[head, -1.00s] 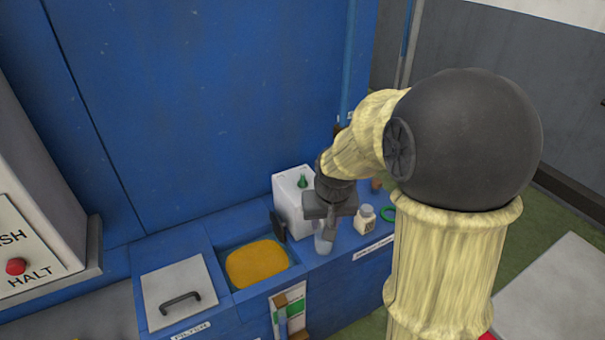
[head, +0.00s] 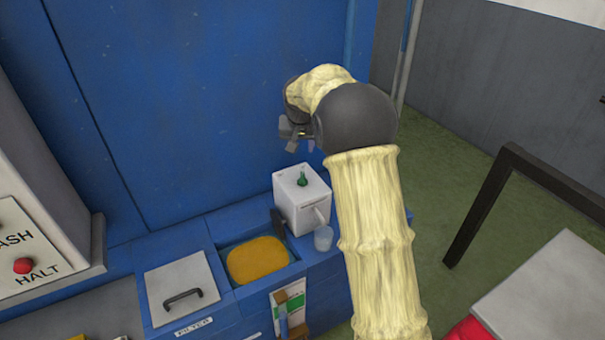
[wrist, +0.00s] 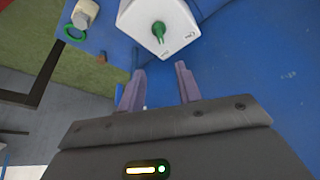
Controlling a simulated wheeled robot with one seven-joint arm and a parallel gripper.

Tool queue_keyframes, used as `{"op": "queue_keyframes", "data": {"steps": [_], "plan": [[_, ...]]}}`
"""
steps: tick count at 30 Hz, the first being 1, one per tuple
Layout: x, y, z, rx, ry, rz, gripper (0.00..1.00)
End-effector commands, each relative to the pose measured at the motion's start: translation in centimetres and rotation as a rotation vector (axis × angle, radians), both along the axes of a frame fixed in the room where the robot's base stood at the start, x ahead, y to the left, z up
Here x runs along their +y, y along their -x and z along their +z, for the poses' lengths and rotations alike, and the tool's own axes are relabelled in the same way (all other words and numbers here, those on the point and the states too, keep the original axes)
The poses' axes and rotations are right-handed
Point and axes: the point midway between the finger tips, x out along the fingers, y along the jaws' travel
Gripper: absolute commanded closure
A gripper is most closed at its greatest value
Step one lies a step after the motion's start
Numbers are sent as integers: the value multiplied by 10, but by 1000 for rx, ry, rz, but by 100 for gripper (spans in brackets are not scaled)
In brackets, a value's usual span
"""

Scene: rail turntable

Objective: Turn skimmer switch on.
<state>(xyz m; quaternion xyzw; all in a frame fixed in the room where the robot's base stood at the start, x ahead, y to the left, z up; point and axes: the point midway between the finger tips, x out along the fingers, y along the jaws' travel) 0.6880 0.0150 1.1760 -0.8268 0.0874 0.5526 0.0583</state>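The skimmer appears to be the white box (head: 303,205) with a green switch knob (head: 302,180) on its top, standing on the blue bench. In the wrist view the white box (wrist: 178,30) and its green knob (wrist: 158,30) lie just beyond my fingers, with small markings on the box top too small to read surely. My gripper (head: 300,143) is raised above and behind the box in the head view, apart from it. In the wrist view my gripper (wrist: 158,85) has its two fingers spread with nothing between them.
A clear cup (head: 323,238) stands beside the box. Left of it are an open basin with orange contents (head: 257,261) and a grey lid with a handle (head: 180,284). A blue wall (head: 200,100) rises behind. A white bottle (wrist: 85,13) and green ring (wrist: 74,34) show in the wrist view.

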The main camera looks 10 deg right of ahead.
Motion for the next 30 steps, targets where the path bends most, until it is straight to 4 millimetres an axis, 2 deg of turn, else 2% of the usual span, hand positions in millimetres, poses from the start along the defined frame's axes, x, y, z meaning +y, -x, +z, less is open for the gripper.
{"op": "queue_keyframes", "data": {"steps": [8, 30], "plan": [[-1, -5, -14, 3, 1, 1, 66], [-11, -50, -124, 2, 0, 1, 66]]}}
